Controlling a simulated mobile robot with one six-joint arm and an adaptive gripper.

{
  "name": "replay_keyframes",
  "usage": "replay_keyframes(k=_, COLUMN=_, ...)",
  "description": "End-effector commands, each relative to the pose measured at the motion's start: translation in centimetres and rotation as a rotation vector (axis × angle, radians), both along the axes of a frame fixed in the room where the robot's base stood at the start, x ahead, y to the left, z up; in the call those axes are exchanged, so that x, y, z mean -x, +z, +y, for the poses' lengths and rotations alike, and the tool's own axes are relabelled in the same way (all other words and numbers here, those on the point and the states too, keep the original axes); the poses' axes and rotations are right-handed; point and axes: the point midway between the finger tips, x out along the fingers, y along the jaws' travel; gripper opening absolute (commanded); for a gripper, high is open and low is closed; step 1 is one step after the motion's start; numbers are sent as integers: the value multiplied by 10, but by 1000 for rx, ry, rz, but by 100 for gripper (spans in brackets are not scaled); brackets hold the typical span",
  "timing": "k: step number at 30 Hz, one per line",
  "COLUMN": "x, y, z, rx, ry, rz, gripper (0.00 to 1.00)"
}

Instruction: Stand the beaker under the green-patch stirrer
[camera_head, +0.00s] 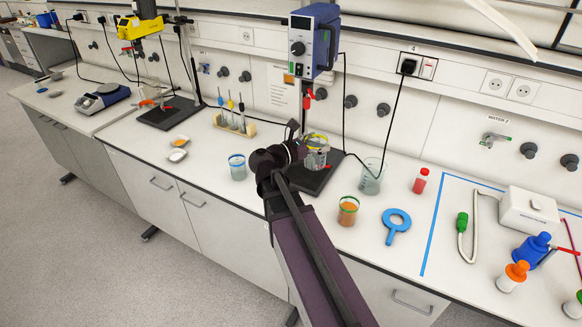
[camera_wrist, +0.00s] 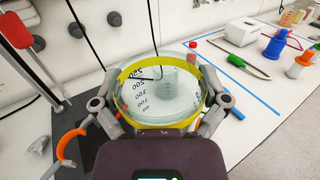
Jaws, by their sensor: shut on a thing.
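The held beaker (camera_head: 317,158) is clear glass with a yellow band near its rim. My gripper (camera_head: 303,149) is shut around it. In the wrist view the beaker (camera_wrist: 158,112) stands between both fingers, with its printed scale visible. The blue-and-white stirrer (camera_head: 314,42) hangs above, with a small green patch low on its front. Its black base plate (camera_head: 318,181) lies below the beaker, partly hidden by my arm. I cannot tell whether the beaker touches the plate. The stirrer's shaft is mostly hidden behind my gripper.
A clear beaker (camera_head: 371,177) stands right of the plate, a blue-rimmed beaker (camera_head: 237,167) to its left. A yellow stirrer (camera_head: 141,27) is at left. A red-capped bottle (camera_head: 420,181) is further right.

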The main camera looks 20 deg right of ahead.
Motion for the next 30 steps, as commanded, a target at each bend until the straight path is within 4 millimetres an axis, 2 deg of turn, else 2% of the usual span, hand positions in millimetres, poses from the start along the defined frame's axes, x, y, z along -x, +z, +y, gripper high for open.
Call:
replay_keyframes(k=11, x=-5, y=0, z=14, rx=1, ry=21, rz=0, gripper=33)
replay_keyframes(k=17, x=-9, y=-7, z=16, rx=1, ry=24, rz=0, gripper=33)
replay_keyframes(k=23, x=-19, y=-23, z=17, rx=1, ry=25, rz=0, gripper=33)
replay_keyframes(k=30, x=-37, y=-51, z=19, rx=1, ry=25, rz=0, gripper=33)
